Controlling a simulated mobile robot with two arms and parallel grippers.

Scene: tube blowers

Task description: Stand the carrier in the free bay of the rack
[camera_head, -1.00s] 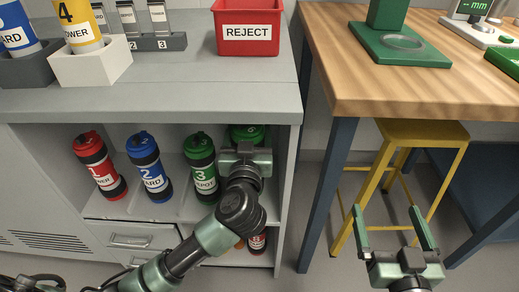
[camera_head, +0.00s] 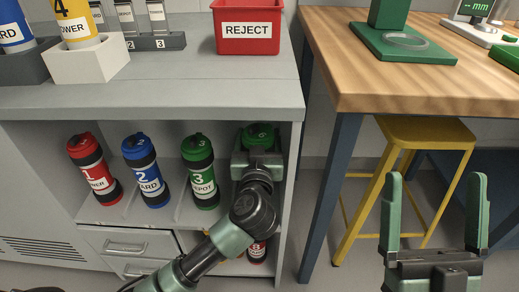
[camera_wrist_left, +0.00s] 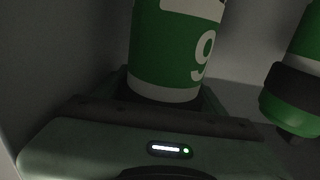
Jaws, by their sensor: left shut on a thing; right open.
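A carrier with a green cap (camera_head: 258,134) is at the right end of the rack (camera_head: 122,213) in the cabinet, beside the right side wall. My left gripper (camera_head: 257,153) is shut on it and hides most of its body. In the left wrist view its green label (camera_wrist_left: 172,52) bears a mark that reads like a 9 there. I cannot tell whether its foot rests on the rack floor. A red carrier 1 (camera_head: 93,167), a blue carrier 2 (camera_head: 146,168) and a green carrier 3 (camera_head: 200,170) stand leaning to its left. My right gripper (camera_head: 436,190) is open and empty.
The grey cabinet top (camera_head: 190,92) overhangs the rack and carries a red REJECT bin (camera_head: 248,44). Drawers (camera_head: 126,246) lie below. Another carrier (camera_head: 257,251) shows low behind my left arm. A yellow stool (camera_head: 424,132) and wooden bench (camera_head: 400,78) stand right.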

